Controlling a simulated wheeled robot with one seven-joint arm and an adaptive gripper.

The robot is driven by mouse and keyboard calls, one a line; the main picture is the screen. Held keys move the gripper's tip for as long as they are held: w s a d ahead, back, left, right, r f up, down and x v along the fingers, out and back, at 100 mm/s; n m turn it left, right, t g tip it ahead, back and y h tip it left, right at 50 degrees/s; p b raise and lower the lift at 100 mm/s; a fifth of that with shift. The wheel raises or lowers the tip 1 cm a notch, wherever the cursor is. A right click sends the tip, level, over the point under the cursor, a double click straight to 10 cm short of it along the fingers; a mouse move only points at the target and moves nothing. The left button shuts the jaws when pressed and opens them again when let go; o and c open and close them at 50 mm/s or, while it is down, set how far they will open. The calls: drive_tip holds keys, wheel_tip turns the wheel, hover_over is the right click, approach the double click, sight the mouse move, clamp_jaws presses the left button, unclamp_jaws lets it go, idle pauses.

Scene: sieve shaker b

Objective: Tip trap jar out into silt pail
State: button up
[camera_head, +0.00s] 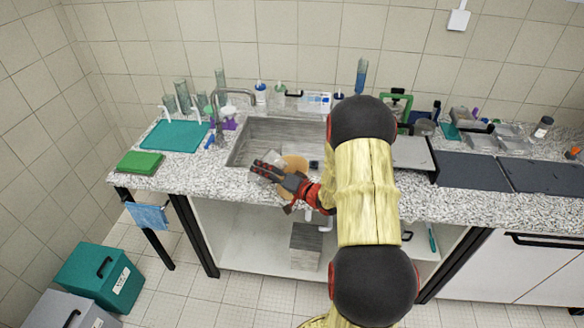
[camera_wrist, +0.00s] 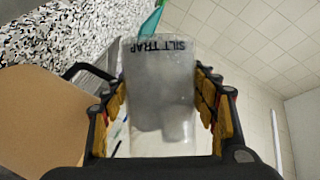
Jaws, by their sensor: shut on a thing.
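My gripper (camera_head: 268,171) is over the front left edge of the sink, reaching left. In the wrist view, my gripper (camera_wrist: 162,112) is shut on a cloudy, see-through jar (camera_wrist: 160,90), with its pads on both sides. The jar carries the words SILT TRAP, which read upside down there. A grey mass shows inside it. How far the jar is tilted I cannot tell. A tan, round-edged thing (camera_head: 296,162) is just behind my gripper at the sink; a large tan surface (camera_wrist: 40,120) fills the wrist view's left side. I cannot tell which thing is the silt pail.
The metal sink (camera_head: 240,150) has a tap (camera_head: 218,104) at its back left. A teal lidded bin (camera_head: 98,278) stands on the floor at left.

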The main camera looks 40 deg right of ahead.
drive_tip(key=shift+a+f+n, duration=0.1)
drive_tip(key=shift+f+n, duration=0.4)
drive_tip(key=shift+f, duration=0.15)
drive_tip(key=shift+w+r+n+p, duration=0.1)
drive_tip(key=shift+r+n+p, duration=0.35)
drive_tip(key=shift+r, duration=0.45)
drive_tip(key=shift+d+r+n+g+h, duration=0.2)
drive_tip(key=shift+n+g+h, duration=0.1)
drive_tip(key=shift+n, duration=0.05)
drive_tip(key=shift+a+n, duration=0.1)
drive_tip(key=shift+n, duration=0.2)
drive_tip(key=shift+a+f+n+h+b, duration=0.15)
drive_tip(key=shift+f+n+h+b, duration=0.2)
drive_tip(key=shift+b, duration=0.3)
wheel_tip(320, 180, down, 10)
drive_tip(key=a+n+h+b, duration=0.2)
drive_tip(key=n+b, duration=0.3)
drive_tip(key=b, duration=0.8)
drive_tip(key=shift+r+g, duration=0.15)
drive_tip(key=shift+g, duration=0.25)
drive_tip(key=shift+a+h, duration=0.1)
drive_tip(key=shift+h, duration=0.15)
